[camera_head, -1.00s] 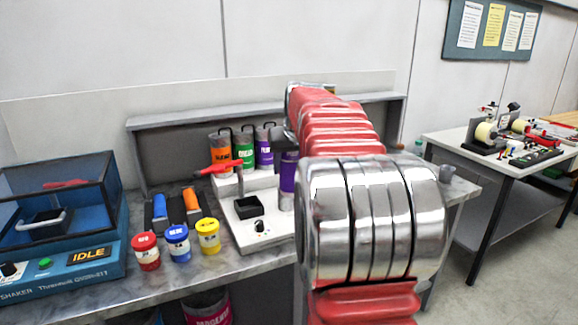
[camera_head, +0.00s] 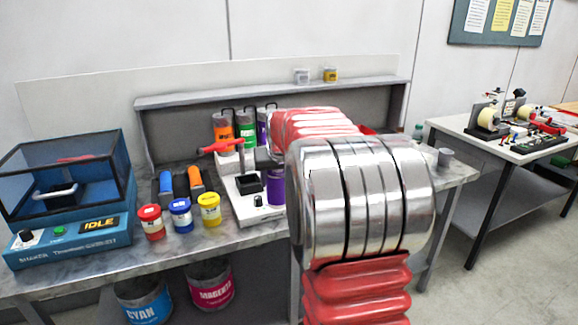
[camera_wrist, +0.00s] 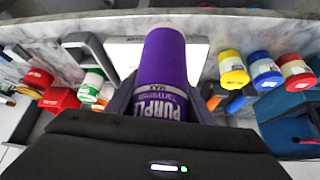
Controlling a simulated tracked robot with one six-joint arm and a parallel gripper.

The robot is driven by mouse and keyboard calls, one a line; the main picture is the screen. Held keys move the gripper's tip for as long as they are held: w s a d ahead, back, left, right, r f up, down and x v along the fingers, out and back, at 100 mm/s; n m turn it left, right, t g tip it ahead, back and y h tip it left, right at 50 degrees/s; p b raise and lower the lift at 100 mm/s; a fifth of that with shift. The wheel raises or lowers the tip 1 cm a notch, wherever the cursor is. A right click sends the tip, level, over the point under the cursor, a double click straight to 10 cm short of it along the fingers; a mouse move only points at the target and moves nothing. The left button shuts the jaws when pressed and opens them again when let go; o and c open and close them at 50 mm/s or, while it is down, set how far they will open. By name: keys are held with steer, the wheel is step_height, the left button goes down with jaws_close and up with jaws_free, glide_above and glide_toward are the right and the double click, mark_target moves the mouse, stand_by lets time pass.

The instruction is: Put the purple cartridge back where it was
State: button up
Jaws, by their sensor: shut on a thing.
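A purple cartridge (camera_wrist: 165,60) labelled PURPLE stands between the two dark fingers of my gripper (camera_wrist: 160,100) in the wrist view, gripped from both sides. In the head view the held cartridge (camera_head: 276,188) is roughly upright at the right side of the white dispenser (camera_head: 247,208), partly hidden by my arm. I cannot tell whether its base touches anything. Behind the dispenser, orange (camera_head: 223,130), green (camera_head: 245,128) and another purple canister (camera_head: 262,133) stand in a row, the purple one partly hidden by my arm.
Red (camera_head: 151,222), blue (camera_head: 180,214) and yellow (camera_head: 209,209) jars stand left of the dispenser. A blue shaker machine (camera_head: 70,245) is at far left. A shelf (camera_head: 210,97) runs behind, with two small jars on it. My arm hides much of the bench's right part.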

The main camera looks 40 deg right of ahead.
steer(key=s+a+f+n+y, duration=0.1)
steer(key=a+f, duration=0.5)
steer(key=a, duration=0.5)
steer(key=s+a+f+n+y, duration=0.1)
steer(key=a+f+n, duration=0.1)
steer(key=a+f, duration=0.5)
steer(key=s+a+f+n+y, duration=0.1)
steer(key=a+f, duration=0.5)
steer(key=a, duration=0.8)
steer(key=shift+s+a+f+n+t, duration=0.15)
steer(key=shift+a+n+t, duration=0.25)
steer(key=shift+n, duration=0.3)
